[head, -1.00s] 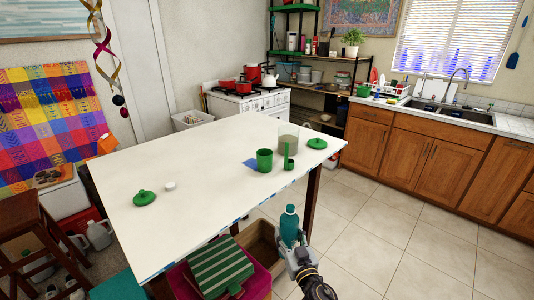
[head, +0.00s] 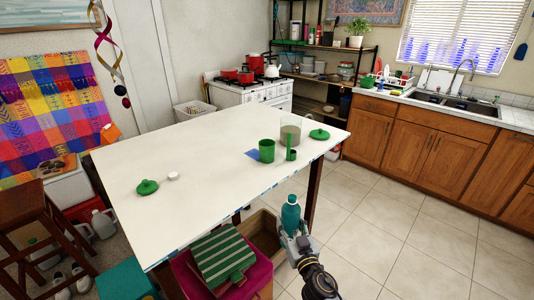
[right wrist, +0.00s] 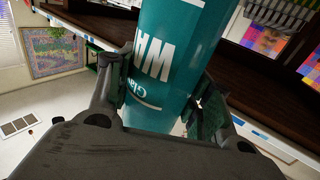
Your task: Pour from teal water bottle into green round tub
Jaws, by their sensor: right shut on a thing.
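The teal water bottle (head: 290,214) stands upright in my right gripper (head: 293,238), in front of the table's near right edge. The right gripper is shut on it; in the right wrist view the teal bottle (right wrist: 175,65) with white lettering sits between the two fingers. The green round tub (head: 267,151) appears to be the open green container on the white table, beyond the bottle and to its left. The bottle is apart from the tub. My left gripper is out of view.
The white table (head: 200,160) also holds a clear container (head: 290,130), a small green cylinder (head: 291,155), a blue sheet, a white disc and green lids (head: 147,187) (head: 320,134). A striped green item (head: 222,255) and an open box lie below. Floor to the right is clear.

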